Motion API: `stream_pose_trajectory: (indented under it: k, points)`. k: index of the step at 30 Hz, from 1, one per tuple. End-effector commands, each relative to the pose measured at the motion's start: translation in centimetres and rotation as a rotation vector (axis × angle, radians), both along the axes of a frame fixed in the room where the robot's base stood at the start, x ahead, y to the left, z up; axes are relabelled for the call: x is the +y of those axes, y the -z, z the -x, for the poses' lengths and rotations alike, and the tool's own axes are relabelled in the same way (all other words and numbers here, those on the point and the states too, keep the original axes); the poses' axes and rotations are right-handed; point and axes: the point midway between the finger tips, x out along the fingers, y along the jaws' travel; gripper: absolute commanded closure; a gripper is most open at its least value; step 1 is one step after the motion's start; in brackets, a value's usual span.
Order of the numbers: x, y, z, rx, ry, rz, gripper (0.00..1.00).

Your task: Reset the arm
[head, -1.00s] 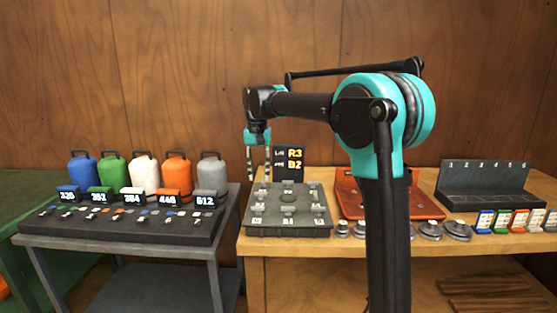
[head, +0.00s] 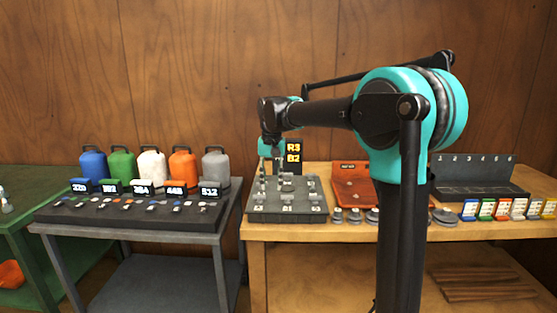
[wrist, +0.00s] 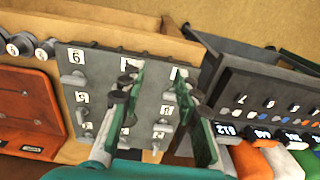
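My arm with teal joints reaches across the middle of the head view. My gripper (head: 269,168) hangs fingers down over the back part of the grey panel (head: 287,207), in front of the black display. In the wrist view, my gripper (wrist: 160,85) has its two green-lined fingers spread apart with nothing seen between them but the panel. The grey panel (wrist: 98,65) bears numbered labels and several small grey knobs or pegs. I cannot tell whether the fingertips touch any of them. My fingers hide part of the panel.
A display (head: 294,153) reads R3 and B2. Several coloured jugs (head: 122,166) stand on the grey cart (head: 130,238) at left. On the wooden bench (head: 310,234) are a red-brown tray (head: 352,190), grey weights (head: 444,216), coloured cards (head: 502,210) and a numbered rack (head: 475,177).

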Motion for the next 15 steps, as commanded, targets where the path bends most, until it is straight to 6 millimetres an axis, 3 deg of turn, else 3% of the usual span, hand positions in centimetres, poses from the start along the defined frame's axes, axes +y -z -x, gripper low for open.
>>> stream_pose_trajectory:
  k: [8, 11, 15]
  points:
    - [-5.8, 4.2, 3.3, -0.061, -0.003, -0.015, 0.68]
    - [-8.8, 6.7, 5.7, -0.097, -0.006, -0.02, 0.68]
    - [-13.7, 11.5, 10.9, -0.164, -0.012, -0.02, 0.68]
